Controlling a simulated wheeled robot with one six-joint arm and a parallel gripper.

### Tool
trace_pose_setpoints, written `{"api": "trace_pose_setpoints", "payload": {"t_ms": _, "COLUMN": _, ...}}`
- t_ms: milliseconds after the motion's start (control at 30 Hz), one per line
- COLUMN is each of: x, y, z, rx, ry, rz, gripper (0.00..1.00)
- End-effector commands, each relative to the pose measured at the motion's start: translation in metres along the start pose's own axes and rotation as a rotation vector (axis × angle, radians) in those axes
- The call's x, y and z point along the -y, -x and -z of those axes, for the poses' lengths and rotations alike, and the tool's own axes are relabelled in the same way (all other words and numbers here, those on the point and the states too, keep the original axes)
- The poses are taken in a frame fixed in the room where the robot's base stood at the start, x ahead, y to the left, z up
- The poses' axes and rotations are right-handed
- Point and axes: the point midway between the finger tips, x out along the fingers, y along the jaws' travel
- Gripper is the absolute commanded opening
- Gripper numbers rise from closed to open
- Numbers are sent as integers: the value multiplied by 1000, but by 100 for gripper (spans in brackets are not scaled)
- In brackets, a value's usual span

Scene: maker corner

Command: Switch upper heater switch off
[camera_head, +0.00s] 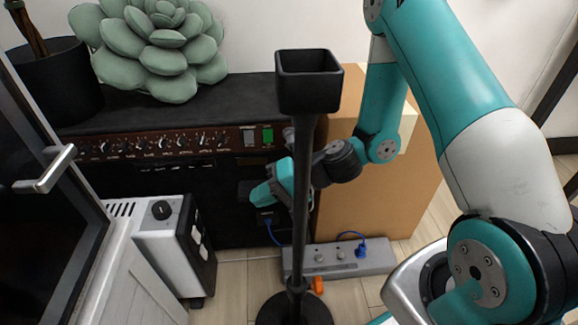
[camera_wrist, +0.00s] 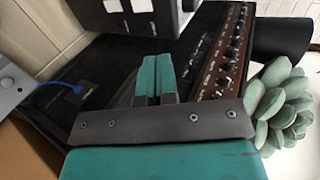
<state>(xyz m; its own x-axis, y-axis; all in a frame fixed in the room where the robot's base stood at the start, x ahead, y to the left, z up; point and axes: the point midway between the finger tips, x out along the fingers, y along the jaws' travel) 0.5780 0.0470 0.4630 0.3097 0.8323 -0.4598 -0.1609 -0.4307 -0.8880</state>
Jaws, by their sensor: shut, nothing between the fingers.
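The white heater (camera_head: 160,235) stands at the lower left in the head view, with a black dial on top and a dark side panel facing my gripper. Two pale switches show on that panel, the upper switch (camera_head: 196,234) and one below it. In the wrist view the upper switch (camera_wrist: 141,5) and the lower switch (camera_wrist: 113,6) sit at the top edge, partly cut off; their on or off position is unclear. My gripper (camera_head: 262,195) is shut and empty, to the right of the heater and apart from it. Its teal fingertips (camera_wrist: 155,72) point towards the panel.
A black stand (camera_head: 300,190) rises in front of my gripper and partly hides it. The black amplifier (camera_head: 150,150) with a plant (camera_head: 160,50) is behind. A grey power strip (camera_head: 335,258) lies on the floor beside a cardboard box (camera_head: 375,195). Free space separates gripper and heater.

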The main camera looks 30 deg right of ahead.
Motion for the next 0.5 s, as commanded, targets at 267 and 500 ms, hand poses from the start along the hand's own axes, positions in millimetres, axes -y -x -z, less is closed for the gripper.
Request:
{"api": "trace_pose_setpoints", "payload": {"t_ms": 267, "x": 14, "y": 56, "z": 1, "rx": -4, "ry": -1, "rz": 0, "gripper": 0}}
{"api": "trace_pose_setpoints", "payload": {"t_ms": 500, "x": 14, "y": 70, "z": 0, "rx": 0, "ry": 0, "rz": 0, "gripper": 0}}
